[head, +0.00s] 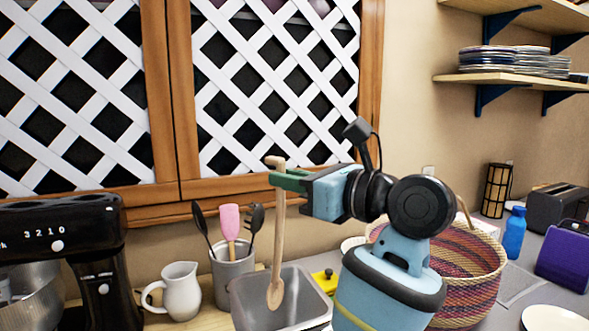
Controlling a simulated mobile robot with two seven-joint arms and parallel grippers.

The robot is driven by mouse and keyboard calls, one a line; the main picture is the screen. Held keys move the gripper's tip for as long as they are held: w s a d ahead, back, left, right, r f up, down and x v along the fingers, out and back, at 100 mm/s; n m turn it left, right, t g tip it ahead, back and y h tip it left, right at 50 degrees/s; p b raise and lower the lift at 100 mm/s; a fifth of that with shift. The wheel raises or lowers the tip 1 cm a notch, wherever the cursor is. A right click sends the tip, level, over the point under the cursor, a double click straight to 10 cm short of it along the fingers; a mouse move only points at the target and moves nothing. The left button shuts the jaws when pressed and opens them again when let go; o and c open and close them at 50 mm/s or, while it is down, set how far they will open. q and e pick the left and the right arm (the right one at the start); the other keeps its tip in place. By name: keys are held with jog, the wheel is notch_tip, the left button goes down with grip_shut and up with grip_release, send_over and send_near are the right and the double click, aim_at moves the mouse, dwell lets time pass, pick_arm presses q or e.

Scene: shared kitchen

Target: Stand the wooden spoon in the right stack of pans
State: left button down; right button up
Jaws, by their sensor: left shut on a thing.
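The wooden spoon (278,235) hangs upright, bowl end down. My left gripper (288,179) is shut on it near the top of its handle. A square metal pan (310,291) sits on the counter below; I cannot tell whether other pans are stacked under it. The spoon's bowl overlaps the pan's inside in the head view; I cannot tell whether it is inside or in front of it. My left arm hides part of the area to the right of the pan. My right gripper is not in view.
A grey utensil pot (234,277) and a white jug (180,291) stand left of the pan. A black mixer (100,265) is further left. A woven basket (480,270), blue bottle (514,233) and toaster (556,206) are at the right. A lattice cabinet is behind.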

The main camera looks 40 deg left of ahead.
aim_at(284, 199)
pick_arm(q)
jog(key=shift+f+b, duration=0.55)
jog(key=shift+f, duration=1.15)
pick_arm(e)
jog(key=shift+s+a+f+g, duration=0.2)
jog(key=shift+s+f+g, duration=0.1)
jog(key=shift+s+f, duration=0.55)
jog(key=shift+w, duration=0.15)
